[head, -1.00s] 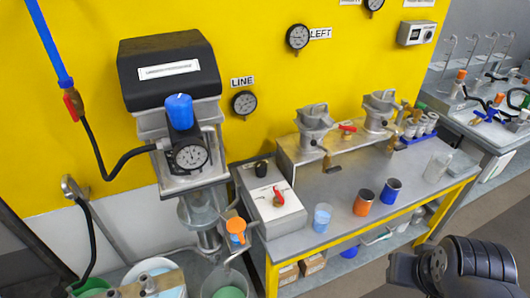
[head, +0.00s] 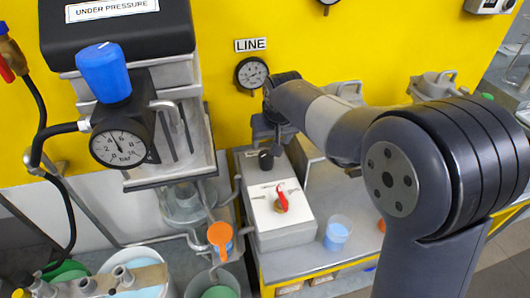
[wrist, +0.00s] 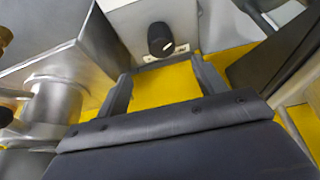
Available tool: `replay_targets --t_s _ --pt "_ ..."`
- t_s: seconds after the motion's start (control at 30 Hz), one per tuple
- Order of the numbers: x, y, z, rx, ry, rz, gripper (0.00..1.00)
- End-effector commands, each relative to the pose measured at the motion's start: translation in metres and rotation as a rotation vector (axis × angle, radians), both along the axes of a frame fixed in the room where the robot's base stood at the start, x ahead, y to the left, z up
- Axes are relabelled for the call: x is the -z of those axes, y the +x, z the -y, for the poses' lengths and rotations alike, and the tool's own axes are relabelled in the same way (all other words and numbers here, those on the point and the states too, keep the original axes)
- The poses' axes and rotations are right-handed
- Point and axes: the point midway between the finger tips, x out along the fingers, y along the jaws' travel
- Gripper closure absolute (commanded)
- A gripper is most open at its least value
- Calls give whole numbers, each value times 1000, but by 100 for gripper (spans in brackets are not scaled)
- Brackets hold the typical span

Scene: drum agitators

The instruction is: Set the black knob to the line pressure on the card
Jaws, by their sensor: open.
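The black knob (head: 266,159) stands on the left part of a grey box, below the LINE gauge (head: 251,73). In the wrist view the knob (wrist: 160,38) is just beyond my fingertips, roughly centred between them. My gripper (wrist: 158,72) is open and empty, its two fingers apart and not touching the knob. In the head view my gripper (head: 277,132) hangs just above the knob, partly hidden by my arm. I cannot make out a card giving a line pressure.
A red lever (head: 282,198) on a white plate sits in front of the knob. A blue knob (head: 104,72) and a bar gauge (head: 121,145) are on the machine at left. An orange knob (head: 220,234) and a clear blue cup (head: 337,233) stand nearby.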

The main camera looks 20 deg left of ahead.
Motion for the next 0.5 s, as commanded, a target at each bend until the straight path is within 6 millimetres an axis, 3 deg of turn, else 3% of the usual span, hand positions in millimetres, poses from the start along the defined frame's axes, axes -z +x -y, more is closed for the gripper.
replay_targets --t_s 0.17,0.5 --pt "15 5 -6 -2 -1 -3 34" --pt "72 25 -17 -2 -1 -3 34"
